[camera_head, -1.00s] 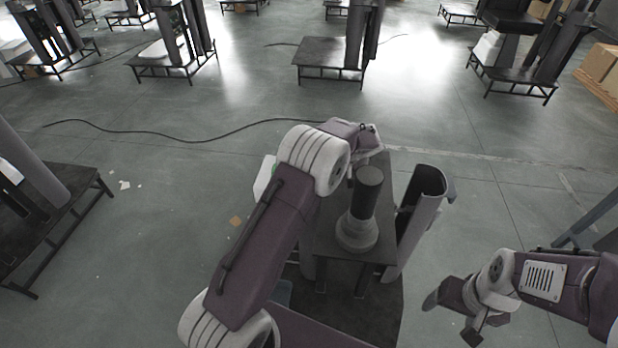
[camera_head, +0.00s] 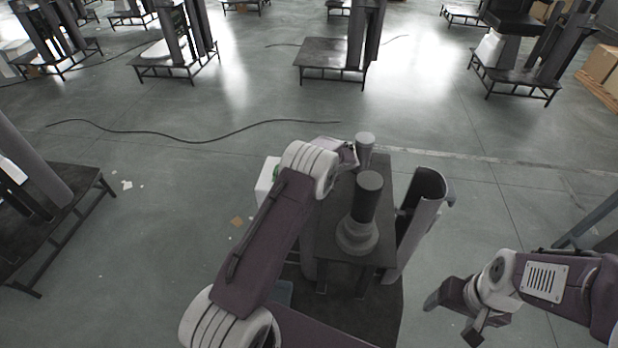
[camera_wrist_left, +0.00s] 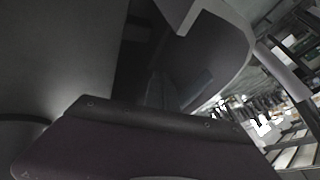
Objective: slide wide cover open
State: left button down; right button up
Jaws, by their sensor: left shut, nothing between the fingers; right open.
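The lift column unit stands in front of me on a dark base plate (camera_head: 375,180). A curved grey half-shell, likely the wide cover (camera_head: 418,225), stands upright at its right side, its hollow dark inside showing at the top. My left arm reaches over the unit's left side; its wrist end is by the back of the plate, and its fingertips are hidden in the head view. In the left wrist view my left gripper (camera_wrist_left: 165,92) is dim, shut and empty, near a curved grey shell (camera_wrist_left: 215,55). My right gripper (camera_head: 452,316) is open and empty, right of the unit.
A white box (camera_head: 267,183) is left of my left arm. A black cable (camera_head: 190,138) lies on the floor. Other column units stand farther back.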

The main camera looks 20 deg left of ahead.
pick_arm(q)
jog(key=s+a+b, duration=0.3)
jog(key=a+b, duration=0.2)
jog(key=a, duration=0.7)
pick_arm(e)
notch_tip(320, 180, down, 6)
jog(key=shift+r, duration=0.2)
